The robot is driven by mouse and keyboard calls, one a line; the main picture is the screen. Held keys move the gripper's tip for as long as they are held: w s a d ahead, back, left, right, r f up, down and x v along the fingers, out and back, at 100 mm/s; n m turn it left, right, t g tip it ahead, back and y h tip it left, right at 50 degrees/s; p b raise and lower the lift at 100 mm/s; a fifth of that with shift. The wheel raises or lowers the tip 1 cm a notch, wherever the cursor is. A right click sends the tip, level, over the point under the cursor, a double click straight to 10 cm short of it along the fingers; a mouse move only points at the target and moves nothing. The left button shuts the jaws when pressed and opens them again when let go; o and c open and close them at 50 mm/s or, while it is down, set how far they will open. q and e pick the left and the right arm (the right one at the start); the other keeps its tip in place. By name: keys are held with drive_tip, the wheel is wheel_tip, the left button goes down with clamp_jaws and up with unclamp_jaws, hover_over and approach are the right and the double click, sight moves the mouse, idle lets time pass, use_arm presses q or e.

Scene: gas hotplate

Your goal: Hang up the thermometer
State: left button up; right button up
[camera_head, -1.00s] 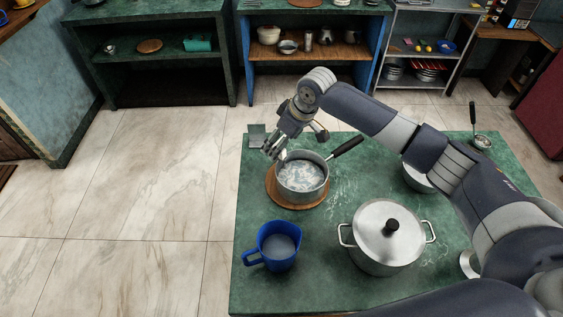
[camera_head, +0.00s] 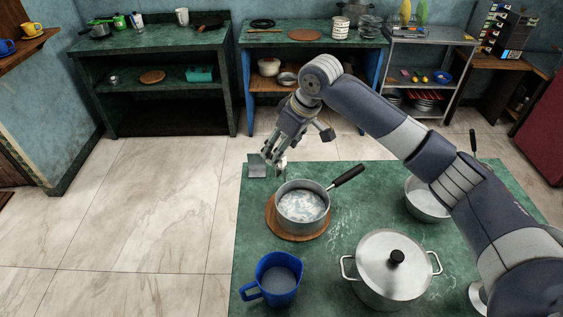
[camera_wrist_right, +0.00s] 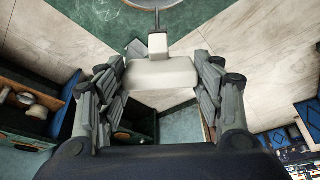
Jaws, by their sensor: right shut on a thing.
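My right gripper (camera_head: 281,162) is over the back left of the green table, behind the pot and beside a small grey stand (camera_head: 257,166). In the right wrist view its fingers are shut on the thermometer, a pale block (camera_wrist_right: 160,73) with a thin metal probe sticking out beyond the fingertips. In the head view the thermometer is mostly hidden by the fingers. I cannot tell whether it touches the stand. The steel pot (camera_head: 303,205) holds whitish, foamy liquid and sits on a round wooden board (camera_head: 283,231). My left gripper is not in view.
A blue jug (camera_head: 277,282) stands at the front left of the table. A lidded pot (camera_head: 391,270) is at the front right, with a steel bowl (camera_head: 426,200) partly behind my arm. Shelves (camera_head: 160,80) line the back wall.

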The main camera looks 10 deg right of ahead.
wheel_tip(320, 180, up, 3)
drive_tip(key=shift+f+p, duration=0.1)
drive_tip(key=shift+p, duration=0.7)
wheel_tip(320, 180, up, 4)
drive_tip(key=p, duration=0.4)
drive_tip(key=shift+f, duration=0.2)
drive_tip(key=shift+f, duration=0.1)
